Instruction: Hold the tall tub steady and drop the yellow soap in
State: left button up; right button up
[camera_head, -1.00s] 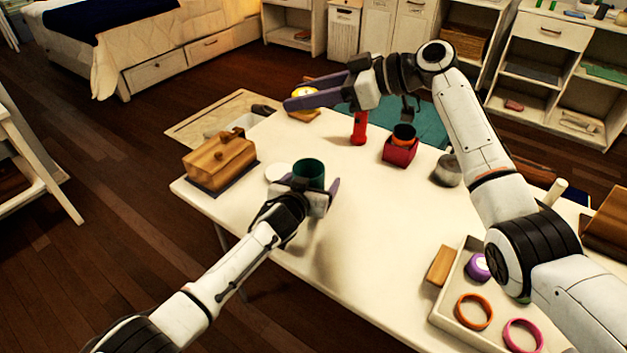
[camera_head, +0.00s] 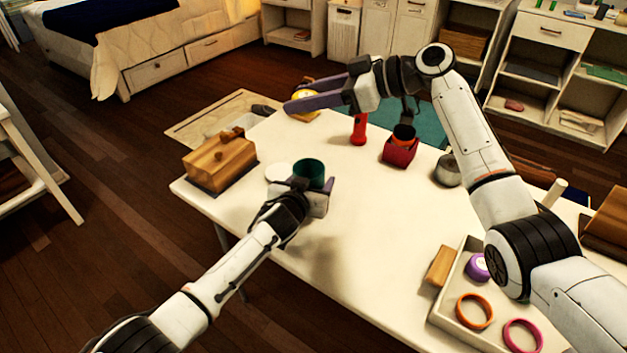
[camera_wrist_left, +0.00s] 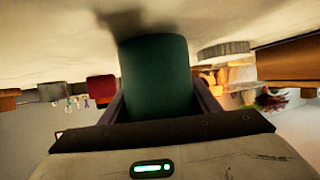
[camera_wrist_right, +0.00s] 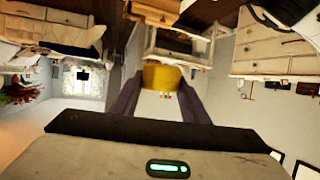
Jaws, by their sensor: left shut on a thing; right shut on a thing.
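The tall tub is a dark green cylinder (camera_head: 309,171) standing upright on the white table. My left gripper (camera_head: 311,184) is shut around it from the near side. In the left wrist view the tub (camera_wrist_left: 156,70) fills the space between the fingers. The yellow soap (camera_head: 304,95) is at the tips of my right gripper (camera_head: 303,103), over the table's far left part, beyond the tub. The right wrist view shows the soap (camera_wrist_right: 162,77) pinched between both fingers. The tub's inside is mostly hidden.
A wooden box (camera_head: 220,160) stands left of the tub, with a white disc (camera_head: 277,172) between. A red flashlight (camera_head: 359,129), a red box (camera_head: 400,153) with a dark cup and a metal cup (camera_head: 447,170) stand to the right. A tray (camera_head: 447,300) holds rings.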

notch_tip(320, 180, down, 12)
jog(key=shift+f, duration=0.25)
dwell(1.1)
jog(key=o, duration=1.2)
jog(key=shift+c, duration=0.2)
jog(key=v, duration=1.2)
pick_arm(q)
jog(key=o, duration=1.1)
jog(key=shift+s, duration=0.15)
